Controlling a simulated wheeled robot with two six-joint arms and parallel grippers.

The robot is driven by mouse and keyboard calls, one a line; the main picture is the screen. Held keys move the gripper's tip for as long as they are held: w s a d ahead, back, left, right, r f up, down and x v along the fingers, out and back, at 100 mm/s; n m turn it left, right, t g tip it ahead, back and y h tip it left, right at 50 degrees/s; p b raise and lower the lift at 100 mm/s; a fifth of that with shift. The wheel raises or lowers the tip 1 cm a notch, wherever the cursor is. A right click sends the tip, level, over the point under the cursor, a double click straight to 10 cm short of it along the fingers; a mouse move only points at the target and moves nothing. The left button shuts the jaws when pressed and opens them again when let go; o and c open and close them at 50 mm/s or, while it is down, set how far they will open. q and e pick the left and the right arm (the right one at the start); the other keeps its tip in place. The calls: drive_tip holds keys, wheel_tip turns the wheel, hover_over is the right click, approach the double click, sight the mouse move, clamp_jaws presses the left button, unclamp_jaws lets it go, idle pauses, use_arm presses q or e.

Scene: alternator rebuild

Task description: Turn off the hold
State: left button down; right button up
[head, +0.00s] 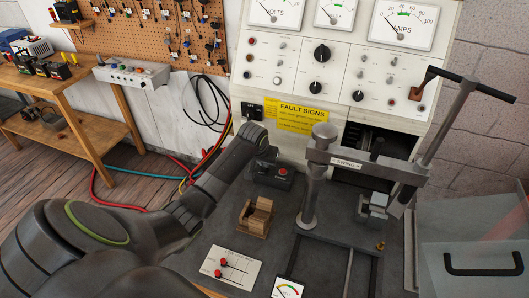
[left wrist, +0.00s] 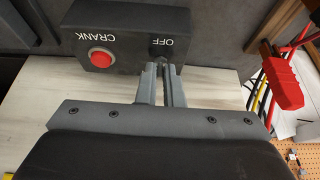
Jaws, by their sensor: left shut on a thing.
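A black control box (head: 270,177) stands on the bench top with a red button on it. In the left wrist view the box (left wrist: 125,45) shows its red button (left wrist: 99,57), marked CRANK, and beside it a small toggle (left wrist: 160,52) at the word OFF. My left gripper (left wrist: 163,72) is shut on this small toggle, its two narrow fingers close together around it. The fingers hide most of the toggle, so its tilt is not clear. In the head view the left gripper is largely hidden by my own wrist. My right gripper is in neither view.
A grey clamp arm marked SWING (head: 350,163) stands on a post right of the box. A wooden block (head: 257,217) and a white panel with red knobs (head: 231,267) lie in front. A test panel with dials (head: 335,65) rises behind, with a yellow FAULT SIGNS label (head: 297,114).

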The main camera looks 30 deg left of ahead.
use_arm(q)
drive_tip(key=t, duration=0.2)
drive_tip(key=shift+s+d+f+t+y, duration=0.15)
drive_tip(key=shift+s+t+y, duration=0.15)
drive_tip(key=shift+s, duration=0.1)
drive_tip(key=shift+s+f+t+y+b, duration=0.15)
drive_tip(key=shift+t+b, duration=0.1)
drive_tip(key=shift+t, duration=0.45)
drive_tip(key=shift+s+t+y+b, duration=0.15)
drive_tip(key=shift+t+b, duration=0.05)
drive_tip(key=shift+t, duration=0.5)
drive_tip(key=c, duration=1.6)
unclamp_jaws()
drive_tip(key=shift+o, duration=0.2)
drive_tip(key=b+v, duration=0.1)
drive_tip(key=v, duration=1.6)
drive_tip(key=shift+s+d, duration=0.15)
drive_tip(key=shift+s, duration=0.1)
